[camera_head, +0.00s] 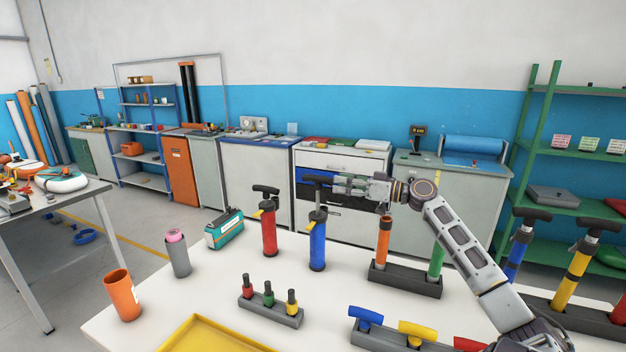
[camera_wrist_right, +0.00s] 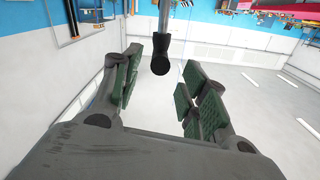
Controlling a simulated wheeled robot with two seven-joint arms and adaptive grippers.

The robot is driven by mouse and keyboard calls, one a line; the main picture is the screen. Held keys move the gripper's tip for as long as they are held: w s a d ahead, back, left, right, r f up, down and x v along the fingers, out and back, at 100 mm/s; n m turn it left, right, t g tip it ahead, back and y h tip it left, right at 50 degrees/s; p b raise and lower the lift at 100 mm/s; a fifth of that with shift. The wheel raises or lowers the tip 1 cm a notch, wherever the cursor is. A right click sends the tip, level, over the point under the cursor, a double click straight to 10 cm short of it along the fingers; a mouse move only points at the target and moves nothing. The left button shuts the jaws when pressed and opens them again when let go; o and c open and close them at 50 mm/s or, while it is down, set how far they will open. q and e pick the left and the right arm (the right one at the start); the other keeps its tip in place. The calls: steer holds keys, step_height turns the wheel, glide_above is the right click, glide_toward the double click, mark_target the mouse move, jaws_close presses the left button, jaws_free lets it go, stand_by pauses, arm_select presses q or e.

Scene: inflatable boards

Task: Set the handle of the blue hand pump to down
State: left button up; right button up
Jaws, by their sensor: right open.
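The blue hand pump (camera_head: 317,246) stands upright on the white table, with its black T-handle (camera_head: 316,181) raised above the body on a short stretch of rod. My right gripper (camera_head: 342,185) reaches in from the right at handle height, its fingers pointing left towards the handle. In the right wrist view the gripper (camera_wrist_right: 160,85) is open, and the black handle (camera_wrist_right: 160,64) shows end-on between the finger pads, near the tips, with a grey rod running up from it. I see no clear contact. My left gripper is out of view.
A red hand pump (camera_head: 269,235) stands close left of the blue one. Right of it, a dark rack (camera_head: 405,281) holds orange and green tubes. In front are a small rack (camera_head: 270,312) of coloured pieces and a yellow tray (camera_head: 215,335). An orange cup (camera_head: 122,295) stands at left.

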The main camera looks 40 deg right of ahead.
mark_target(313, 179)
steer(key=shift+p+x, duration=0.4)
steer(key=shift+x, duration=2.7)
steer(key=shift+w+a, duration=0.3)
steer(key=shift+w, duration=0.2)
steer(key=shift+x, duration=1.15)
steer(key=shift+w+a+p, duration=0.1)
steer(key=shift+w+p, duration=0.15)
steer(key=shift+p, duration=0.05)
steer(key=shift+w, duration=0.1)
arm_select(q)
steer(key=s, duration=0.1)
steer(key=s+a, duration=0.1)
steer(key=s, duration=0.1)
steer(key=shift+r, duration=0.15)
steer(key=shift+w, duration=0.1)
